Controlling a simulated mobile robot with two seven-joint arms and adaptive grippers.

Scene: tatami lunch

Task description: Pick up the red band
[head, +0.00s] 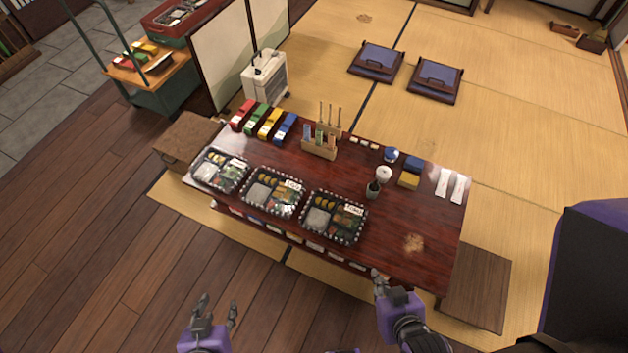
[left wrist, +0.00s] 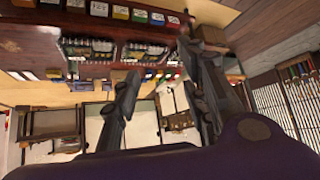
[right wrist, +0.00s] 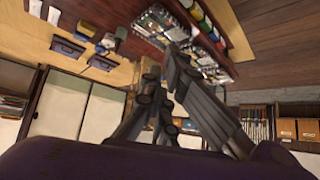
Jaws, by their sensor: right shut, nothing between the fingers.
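A red band-like piece (head: 242,113) lies at the far left end of the table, first in a row with green, yellow and blue ones. At this size I cannot tell bands from their holders. My left gripper (head: 218,303) is open and empty in front of the table, above the wooden floor. Its spread fingers also show in the left wrist view (left wrist: 160,60). My right gripper (head: 378,277) is shut and empty near the table's front edge, right of the trays. Its closed fingers show in the right wrist view (right wrist: 165,64). Both grippers are well away from the red piece.
A cart (head: 152,72) at the back left carries more coloured pieces. The table's right front is mostly clear.

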